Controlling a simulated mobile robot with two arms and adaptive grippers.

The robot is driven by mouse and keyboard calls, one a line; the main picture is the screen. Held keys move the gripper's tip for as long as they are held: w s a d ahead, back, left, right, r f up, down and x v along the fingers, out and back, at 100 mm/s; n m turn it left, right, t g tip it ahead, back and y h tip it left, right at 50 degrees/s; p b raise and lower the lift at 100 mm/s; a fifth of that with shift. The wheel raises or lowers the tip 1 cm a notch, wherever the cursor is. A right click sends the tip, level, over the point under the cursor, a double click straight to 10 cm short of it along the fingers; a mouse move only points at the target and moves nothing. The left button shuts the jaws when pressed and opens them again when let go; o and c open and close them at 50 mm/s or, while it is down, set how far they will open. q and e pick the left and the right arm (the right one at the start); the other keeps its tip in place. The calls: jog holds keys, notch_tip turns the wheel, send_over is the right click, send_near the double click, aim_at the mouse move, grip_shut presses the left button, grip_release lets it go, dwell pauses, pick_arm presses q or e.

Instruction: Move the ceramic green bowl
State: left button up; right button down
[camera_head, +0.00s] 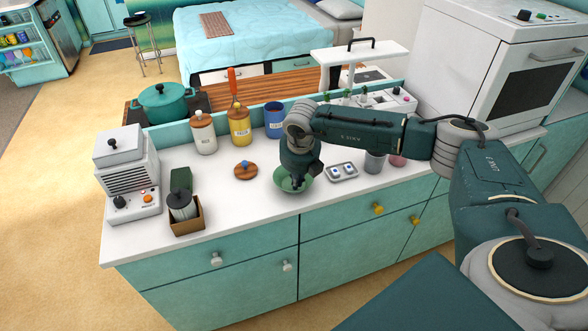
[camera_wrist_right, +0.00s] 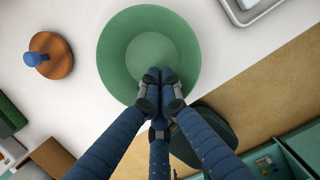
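The green bowl (camera_head: 304,183) stands upright on the white counter, partly hidden by my right arm in the head view. In the right wrist view the bowl (camera_wrist_right: 120,50) shows almost whole from above. My right gripper (camera_head: 296,184) points down over the bowl. I see nothing between the tips. I cannot tell whether they touch the bowl. My left gripper is not in view.
A wooden lid with a blue knob (camera_head: 245,171) lies left of the bowl, and a small metal tray (camera_head: 342,172) lies right. Canisters (camera_head: 239,128) stand behind. A brown box (camera_head: 187,222) and a white appliance (camera_head: 130,180) stand at left. Counter in front of the lid is clear.

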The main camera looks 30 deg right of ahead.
jog(key=shift+w+d+f+p, duration=0.1)
jog(key=shift+w+d+p, duration=0.15)
jog(key=shift+w, duration=0.4)
jog(key=shift+w+d+f+p, duration=0.15)
jog(key=shift+w+d, duration=0.15)
jog(key=shift+w, duration=0.3)
jog(key=shift+w+d+f+p, duration=0.1)
jog(key=shift+w+d+p, duration=0.15)
jog(key=shift+w, duration=0.4)
